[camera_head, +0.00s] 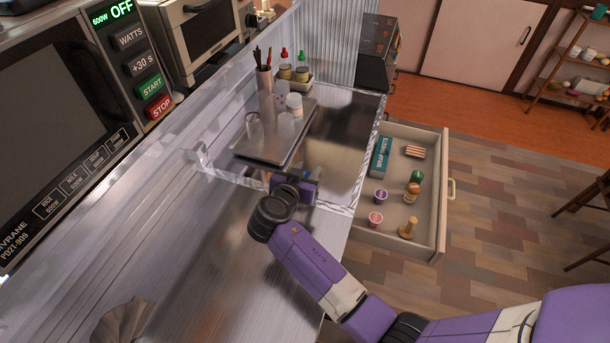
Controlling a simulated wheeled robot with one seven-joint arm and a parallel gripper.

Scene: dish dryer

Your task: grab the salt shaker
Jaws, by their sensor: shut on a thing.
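My gripper (303,186) is low in front of the metal tray, beyond my dark wrist joint. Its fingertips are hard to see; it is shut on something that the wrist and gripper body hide. I cannot make out that thing's shape. No salt shaker can be named with certainty. A small white-topped container (294,101) stands on the tray (249,152), apart from my gripper. Clear glasses (286,126) stand close by it.
A clear-walled frame (225,176) surrounds the tray. Behind are a utensil cup (265,79) and red- and green-capped bottles (284,62). An open drawer (446,205) at right holds several small items. A microwave (50,110) stands at left. The near counter is mostly bare.

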